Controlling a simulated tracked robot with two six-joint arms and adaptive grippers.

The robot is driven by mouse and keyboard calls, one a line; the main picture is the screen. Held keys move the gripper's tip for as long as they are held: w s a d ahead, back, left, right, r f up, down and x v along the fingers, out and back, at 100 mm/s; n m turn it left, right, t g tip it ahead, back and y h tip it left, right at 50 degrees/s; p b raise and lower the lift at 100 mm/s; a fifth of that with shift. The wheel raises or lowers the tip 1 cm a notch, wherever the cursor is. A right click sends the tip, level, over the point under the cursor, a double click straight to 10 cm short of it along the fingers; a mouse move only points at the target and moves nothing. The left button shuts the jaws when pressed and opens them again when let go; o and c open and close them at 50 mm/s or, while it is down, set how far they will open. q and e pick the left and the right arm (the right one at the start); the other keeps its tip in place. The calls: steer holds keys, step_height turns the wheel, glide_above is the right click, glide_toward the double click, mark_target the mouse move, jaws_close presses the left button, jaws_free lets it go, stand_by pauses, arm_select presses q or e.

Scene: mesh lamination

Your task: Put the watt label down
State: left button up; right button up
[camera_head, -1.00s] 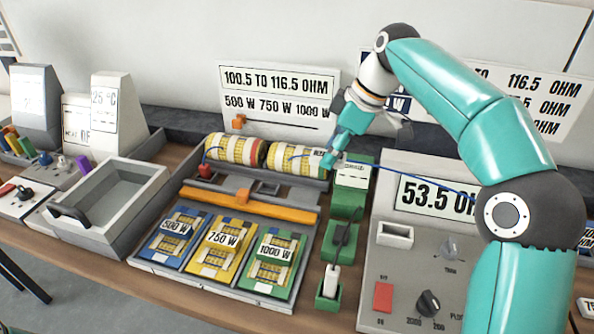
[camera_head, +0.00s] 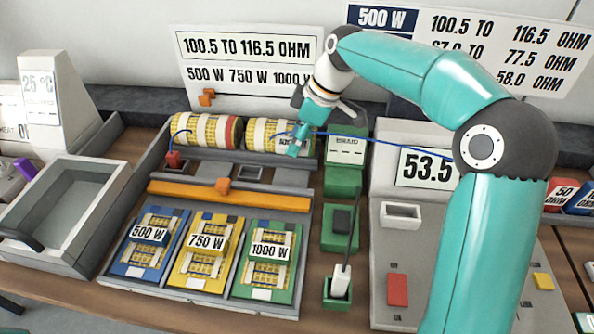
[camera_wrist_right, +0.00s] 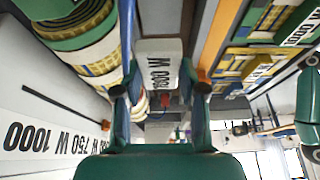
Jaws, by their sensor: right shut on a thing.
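My right gripper (camera_head: 296,147) is over the right end of the right-hand yellow mesh roll (camera_head: 268,132). It is shut on a small white watt label (camera_wrist_right: 158,62), which sits between the fingertips (camera_wrist_right: 160,88) in the right wrist view. Its printed text is turned round and partly hidden, so I cannot read the number surely. In the head view the fingers cover much of it, and I cannot tell if it touches the roll. Labels 500 W (camera_head: 149,234), 750 W (camera_head: 206,242) and 1000 W (camera_head: 270,251) lie on the blue, yellow and green mesh pieces. My left gripper is out of view.
An orange bar (camera_head: 230,195) lies in front of the rolls. A green stand (camera_head: 345,165) is just right of the gripper. The grey meter (camera_head: 400,240) reads 53.5. A blue wire runs past the gripper. An empty grey tray (camera_head: 70,205) stands left.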

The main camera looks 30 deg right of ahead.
mark_target(291, 178)
step_height(291, 178, down, 9)
steer(key=shift+s+a+f, duration=0.1)
stand_by(0.4)
steer(key=shift+b, duration=0.3)
steer(key=o, duration=0.8)
steer(key=v, duration=1.2)
steer(key=shift+p, duration=0.35)
